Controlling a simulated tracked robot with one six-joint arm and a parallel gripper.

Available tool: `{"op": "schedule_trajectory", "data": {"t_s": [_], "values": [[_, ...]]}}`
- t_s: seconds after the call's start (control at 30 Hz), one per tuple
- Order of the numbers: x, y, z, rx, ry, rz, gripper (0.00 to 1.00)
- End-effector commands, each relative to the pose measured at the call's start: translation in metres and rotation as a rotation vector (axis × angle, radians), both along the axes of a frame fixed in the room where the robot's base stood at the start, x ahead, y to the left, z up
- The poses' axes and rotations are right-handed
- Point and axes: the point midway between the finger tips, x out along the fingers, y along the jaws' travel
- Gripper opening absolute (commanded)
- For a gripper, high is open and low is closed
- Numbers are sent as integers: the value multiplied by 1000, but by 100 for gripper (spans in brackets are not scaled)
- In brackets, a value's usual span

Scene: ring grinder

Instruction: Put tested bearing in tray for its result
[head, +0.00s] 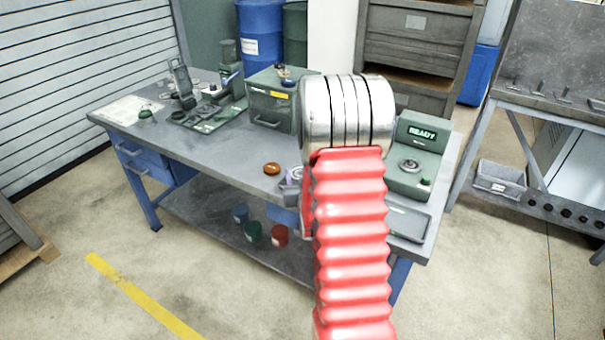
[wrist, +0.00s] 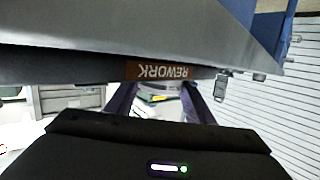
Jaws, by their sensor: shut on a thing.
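My gripper (head: 290,187) is at the bench's front edge in the head view, partly hidden behind my red arm. A small pale ring-like thing (head: 296,173), likely the bearing, shows at its fingers. In the wrist view the two dark fingers of my gripper (wrist: 160,92) stand apart, with a pale part between them; its outline is unclear. An orange REWORK label (wrist: 163,71) appears upside down just beyond the fingertips, on a dark edge. A shallow dark tray (head: 408,222) lies at the bench's right front. The green tester (head: 415,160) reads READY.
The grey bench (head: 215,155) carries a green cabinet (head: 273,100), a tool mat (head: 208,115) and a brown round piece (head: 272,169). Several cups stand on the lower shelf. A grey bin (head: 500,178) sits on the right-hand rack.

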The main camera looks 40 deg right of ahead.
Motion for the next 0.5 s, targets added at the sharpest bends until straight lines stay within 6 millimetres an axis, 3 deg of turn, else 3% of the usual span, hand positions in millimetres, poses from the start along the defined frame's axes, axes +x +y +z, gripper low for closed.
{"op": "schedule_trajectory", "data": {"t_s": [0.5], "values": [[0, -1, -8, -1, -1, -1, 19]]}}
